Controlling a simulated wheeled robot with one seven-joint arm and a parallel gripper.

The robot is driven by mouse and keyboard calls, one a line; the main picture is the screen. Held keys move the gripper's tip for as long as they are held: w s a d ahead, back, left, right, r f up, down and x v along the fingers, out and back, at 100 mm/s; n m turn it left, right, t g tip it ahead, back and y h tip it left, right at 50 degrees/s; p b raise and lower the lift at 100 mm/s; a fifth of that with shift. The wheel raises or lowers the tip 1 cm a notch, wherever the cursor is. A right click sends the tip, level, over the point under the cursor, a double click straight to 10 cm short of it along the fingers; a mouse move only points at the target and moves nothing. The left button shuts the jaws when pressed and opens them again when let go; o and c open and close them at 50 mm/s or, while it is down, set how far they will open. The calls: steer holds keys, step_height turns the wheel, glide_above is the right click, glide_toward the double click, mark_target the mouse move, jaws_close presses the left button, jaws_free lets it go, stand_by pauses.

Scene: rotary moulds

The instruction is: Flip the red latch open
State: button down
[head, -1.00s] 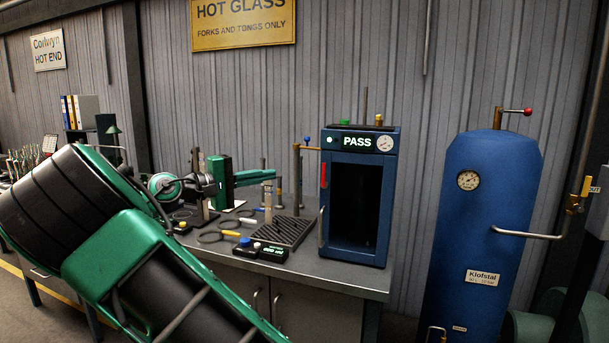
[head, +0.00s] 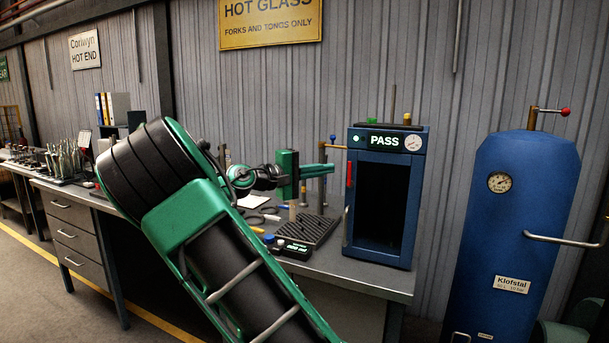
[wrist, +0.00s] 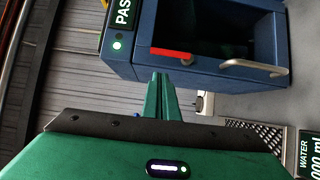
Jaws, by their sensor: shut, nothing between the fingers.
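The red latch (head: 350,173) is a short red bar standing upright at the upper left edge of the blue cabinet's front (head: 400,265). In the wrist view the latch (wrist: 172,53) lies across the picture on the cabinet's (wrist: 122,67) edge, beside the dark opening. My gripper (head: 328,170) is shut and empty, just left of the latch in the head view. In the wrist view its green fingertips (wrist: 162,80) point toward the latch, with a small gap visible between them. Whether they touch the cabinet cannot be told.
A metal handle (head: 346,226) sits below the latch on the cabinet front. A dark rack (head: 308,231) and a small black display box (head: 292,249) lie on the grey bench (head: 372,284) below my gripper. A blue tank (head: 515,225) stands to the right.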

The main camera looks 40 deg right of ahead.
mark_target(350, 174)
steer(key=shift+s+d, duration=0.4)
steer(key=shift+s, duration=0.3)
steer(key=shift+s+d, duration=0.4)
steer(key=shift+s, duration=0.3)
steer(key=shift+s+r+m, duration=0.1)
steer(key=shift+s+m, duration=0.05)
steer(key=shift+m, duration=0.15)
